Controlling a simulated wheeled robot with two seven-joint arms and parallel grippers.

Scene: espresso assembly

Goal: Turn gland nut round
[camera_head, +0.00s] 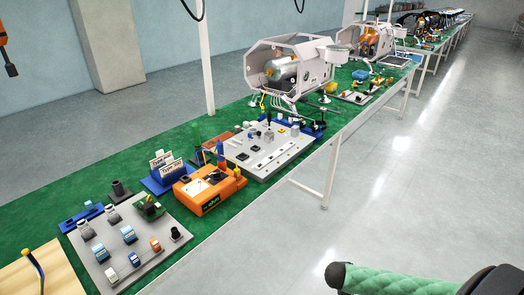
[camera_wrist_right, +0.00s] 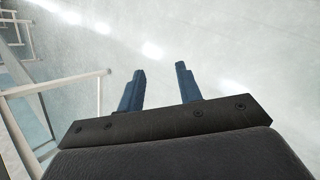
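I cannot make out which small part is the gland nut. Several small grey, blue, orange and white fittings stand on a grey board (camera_head: 98,262) at the near left of the green bench. A second pale grey board (camera_head: 262,168) with small metal and dark parts lies farther along. My right gripper (camera_wrist_right: 160,69) shows in the right wrist view. Its two blue fingers are apart with nothing between them, and pale floor shows beyond. It is not clearly seen in the head view. My left gripper is not in view.
An orange box (camera_head: 208,192) and a blue holder with cards (camera_head: 166,172) stand between the boards. A machine with a light grey open housing (camera_head: 290,68) stands farther back. A wooden board (camera_head: 38,278) lies near left. Floor right of the bench is clear.

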